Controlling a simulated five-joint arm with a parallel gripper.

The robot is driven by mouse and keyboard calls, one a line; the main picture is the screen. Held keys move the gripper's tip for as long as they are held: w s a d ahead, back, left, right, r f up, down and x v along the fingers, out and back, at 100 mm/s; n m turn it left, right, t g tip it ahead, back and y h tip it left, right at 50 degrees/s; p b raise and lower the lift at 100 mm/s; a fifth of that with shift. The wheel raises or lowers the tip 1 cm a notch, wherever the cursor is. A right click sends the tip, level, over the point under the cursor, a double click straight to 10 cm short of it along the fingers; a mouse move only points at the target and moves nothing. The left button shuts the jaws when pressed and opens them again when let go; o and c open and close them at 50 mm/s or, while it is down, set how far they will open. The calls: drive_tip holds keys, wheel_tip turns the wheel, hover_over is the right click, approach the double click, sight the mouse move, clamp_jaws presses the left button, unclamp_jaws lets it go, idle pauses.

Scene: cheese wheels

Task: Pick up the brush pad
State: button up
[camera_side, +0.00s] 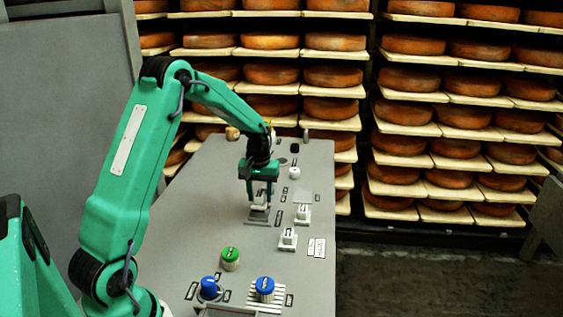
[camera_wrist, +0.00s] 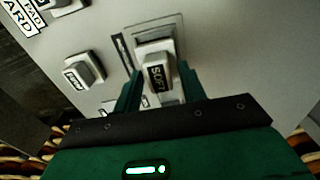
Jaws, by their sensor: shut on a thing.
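My gripper (camera_side: 259,193) is shut on a white pad (camera_side: 260,200) over a grey holder plate (camera_side: 257,219) on the panel. In the wrist view, the fingers (camera_wrist: 160,90) stand on both sides of this pad (camera_wrist: 154,62); its dark label appears to read SOFT. I cannot tell whether it has lifted from the holder. Two similar white pads stand apart to the right, one nearer my gripper (camera_side: 303,213) and one further forward (camera_side: 288,239). I cannot read which is the brush pad; the neighbouring pad's label (camera_wrist: 85,73) is too small in the wrist view.
The grey panel (camera_side: 192,240) also carries a green knob (camera_side: 230,258), a blue knob (camera_side: 209,288), another blue-topped piece (camera_side: 265,288) and a white knob (camera_side: 294,173). Shelves of cheese wheels (camera_side: 404,140) stand behind and right. Bare panel lies left of my gripper.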

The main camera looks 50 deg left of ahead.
drive_tip(key=s+d+r, duration=0.1)
drive_tip(key=d+r, duration=0.7)
drive_tip(key=d, duration=0.3)
drive_tip(key=shift+s+d, duration=0.15)
drive_tip(key=shift+d, duration=0.2)
idle(0.3)
drive_tip(key=w+n, duration=1.1)
drive_tip(key=n, duration=1.1)
drive_tip(key=shift+w, duration=0.15)
drive_tip(key=shift+a+f+n, duration=0.1)
drive_tip(key=shift+n, duration=0.2)
approach(301, 196)
drive_tip(key=s, duration=0.2)
drive_tip(key=s+f, duration=0.1)
drive_tip(key=s, duration=0.1)
drive_tip(key=shift+f, duration=2)
